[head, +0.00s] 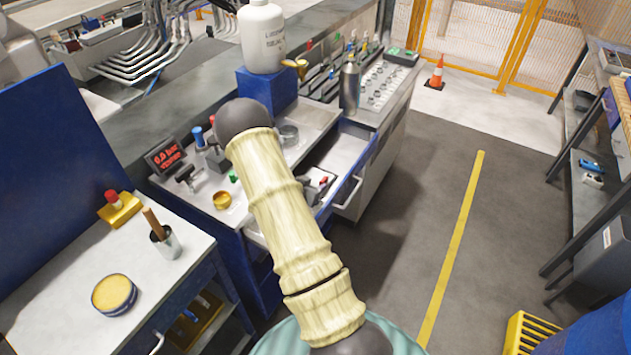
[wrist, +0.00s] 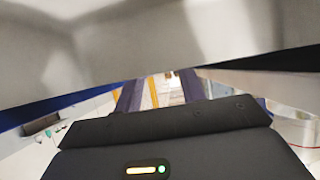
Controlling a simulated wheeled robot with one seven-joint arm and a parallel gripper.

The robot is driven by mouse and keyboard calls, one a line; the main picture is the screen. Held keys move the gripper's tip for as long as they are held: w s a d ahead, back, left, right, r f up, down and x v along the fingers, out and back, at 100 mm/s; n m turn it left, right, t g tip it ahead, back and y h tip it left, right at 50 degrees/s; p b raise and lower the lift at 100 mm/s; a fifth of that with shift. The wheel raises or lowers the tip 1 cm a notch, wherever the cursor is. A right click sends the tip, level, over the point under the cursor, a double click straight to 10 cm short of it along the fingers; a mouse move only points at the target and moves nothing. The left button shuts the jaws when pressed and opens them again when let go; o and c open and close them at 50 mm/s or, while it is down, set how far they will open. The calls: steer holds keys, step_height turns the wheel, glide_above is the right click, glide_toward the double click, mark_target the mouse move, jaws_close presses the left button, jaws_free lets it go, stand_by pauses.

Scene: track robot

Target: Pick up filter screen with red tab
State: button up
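I cannot make out the filter screen with the red tab for certain. A small red piece (head: 323,181) lies among dark and green bits in the open drawer (head: 345,165) in the head view, too small to identify. My arm reaches over the bench, and its links hide part of the drawer and bench. In the head view my gripper cannot be clearly made out beyond the arm's dark far joint. In the wrist view my gripper (wrist: 160,90) shows two dark fingers standing apart, with nothing visible held between them.
A pale metal surface (wrist: 150,40) fills the top of the wrist view, very close. A white bottle (head: 262,40) stands on a blue block (head: 268,90) behind my arm.

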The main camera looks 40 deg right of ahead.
mark_target(322, 180)
stand_by(0.3)
steer(key=p+x, duration=0.1)
steer(key=x, duration=0.3)
steer(key=shift+s+d+r+p, duration=0.1)
steer(key=shift+d+r+p, duration=0.05)
steer(key=shift+d+p, duration=0.15)
steer(key=shift+d+f, duration=0.25)
steer(key=shift+d, duration=0.05)
jaws_close()
